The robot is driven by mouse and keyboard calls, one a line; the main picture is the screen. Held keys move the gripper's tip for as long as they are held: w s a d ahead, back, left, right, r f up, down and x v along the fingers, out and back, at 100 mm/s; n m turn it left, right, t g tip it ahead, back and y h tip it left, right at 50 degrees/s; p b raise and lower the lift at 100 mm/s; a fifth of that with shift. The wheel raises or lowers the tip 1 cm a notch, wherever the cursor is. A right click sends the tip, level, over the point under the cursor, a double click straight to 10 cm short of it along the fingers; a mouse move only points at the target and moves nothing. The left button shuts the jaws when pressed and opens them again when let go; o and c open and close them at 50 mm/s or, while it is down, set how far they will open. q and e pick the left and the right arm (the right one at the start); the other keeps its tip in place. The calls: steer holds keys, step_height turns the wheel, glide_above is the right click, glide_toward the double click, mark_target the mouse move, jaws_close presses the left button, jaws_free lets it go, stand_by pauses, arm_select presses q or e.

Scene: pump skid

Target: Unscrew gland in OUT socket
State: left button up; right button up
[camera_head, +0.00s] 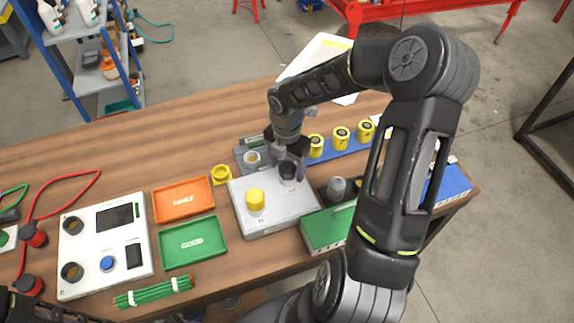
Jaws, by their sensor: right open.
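My right gripper (290,165) points down over the right part of the light grey block (272,215) on the wooden bench. A dark round piece (288,170) shows at its fingertips; I cannot tell whether the fingers touch it or whether it is the gland or the socket. The gripper is open around this spot. A yellow cap (255,198) stands upright on the left part of the block. Any OUT label is too small to read or hidden. Of my left arm only a dark part shows at the lower left edge; its gripper is not visible.
An orange tray (183,205) and a green GOOD tray (219,243) lie left of the block. A white test box (95,285) stands further left. Several yellow pieces stand in a blue rack (328,154) behind. A green box (318,243) stands close at the right.

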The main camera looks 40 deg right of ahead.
stand_by(0.3)
steer(key=m+b, duration=0.2)
steer(key=m, duration=0.1)
steer(key=shift+f, duration=0.2)
steer(key=shift+r+m, duration=0.1)
steer(key=shift+m, duration=0.6)
steer(key=shift+r, duration=0.1)
steer(key=shift+f+m+b, duration=0.2)
steer(key=shift+m+b, duration=0.5)
steer(key=shift+m, duration=0.5)
steer(key=shift+m+b, duration=0.35)
steer(key=shift+m, duration=0.35)
steer(key=shift+r+m, duration=0.15)
steer(key=shift+m, duration=0.35)
